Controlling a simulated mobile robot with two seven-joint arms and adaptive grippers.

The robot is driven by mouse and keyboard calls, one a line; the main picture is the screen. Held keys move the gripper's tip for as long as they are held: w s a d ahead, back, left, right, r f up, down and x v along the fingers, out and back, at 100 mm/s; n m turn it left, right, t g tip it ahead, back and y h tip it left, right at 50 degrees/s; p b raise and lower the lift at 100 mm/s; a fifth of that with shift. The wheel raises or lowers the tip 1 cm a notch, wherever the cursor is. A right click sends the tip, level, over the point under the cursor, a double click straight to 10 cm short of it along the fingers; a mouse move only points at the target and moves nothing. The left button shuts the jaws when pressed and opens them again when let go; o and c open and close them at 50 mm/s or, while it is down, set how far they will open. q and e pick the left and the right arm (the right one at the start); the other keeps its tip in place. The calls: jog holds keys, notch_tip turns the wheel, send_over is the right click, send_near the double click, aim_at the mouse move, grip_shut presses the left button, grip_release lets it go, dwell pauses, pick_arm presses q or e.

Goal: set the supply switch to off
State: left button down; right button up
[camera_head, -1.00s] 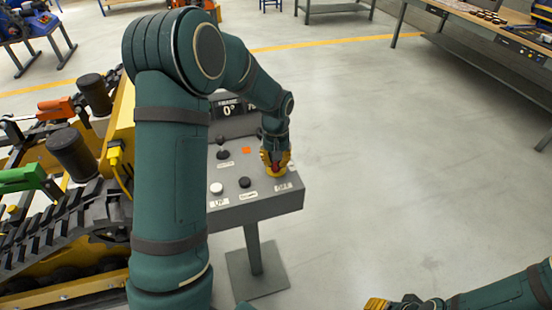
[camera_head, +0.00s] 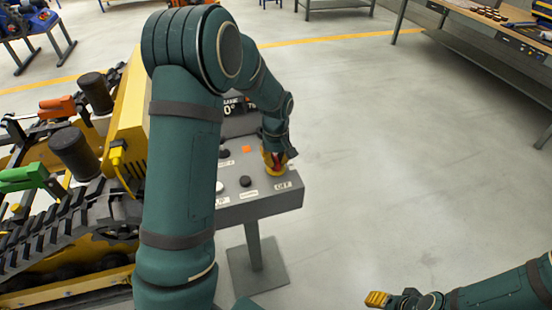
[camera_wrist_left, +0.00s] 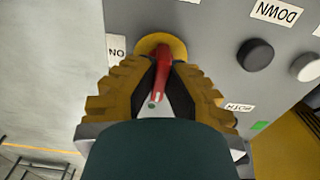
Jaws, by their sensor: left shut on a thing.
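The supply switch (camera_wrist_left: 164,68) has a red lever on a round yellow base, on the grey control panel (camera_head: 262,207). My left gripper (camera_head: 275,160) is over the panel's right part. In the left wrist view its yellow fingers (camera_wrist_left: 158,95) are shut on the red lever, one on each side. The lever points down the picture, slightly left. An ON label (camera_wrist_left: 116,51), upside down, is left of the yellow base. The OFF label (camera_head: 283,186) shows at the panel's near right edge in the head view. My right gripper (camera_head: 378,299) is at the bottom, away from the panel; its opening is unclear.
A black button (camera_head: 245,181) and a white button (camera_head: 219,187) are left of the switch. A yellow tracked machine (camera_head: 128,110) stands left of the panel, partly hidden by my left arm. The floor right of the panel is clear.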

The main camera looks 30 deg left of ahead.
aim_at(276, 159)
pick_arm(q)
jog(key=shift+s+f, duration=0.1)
jog(key=c, duration=1)
grip_release()
jog(key=shift+r, duration=0.5)
notch_tip(276, 159, up, 11)
jog(key=shift+r, duration=0.1)
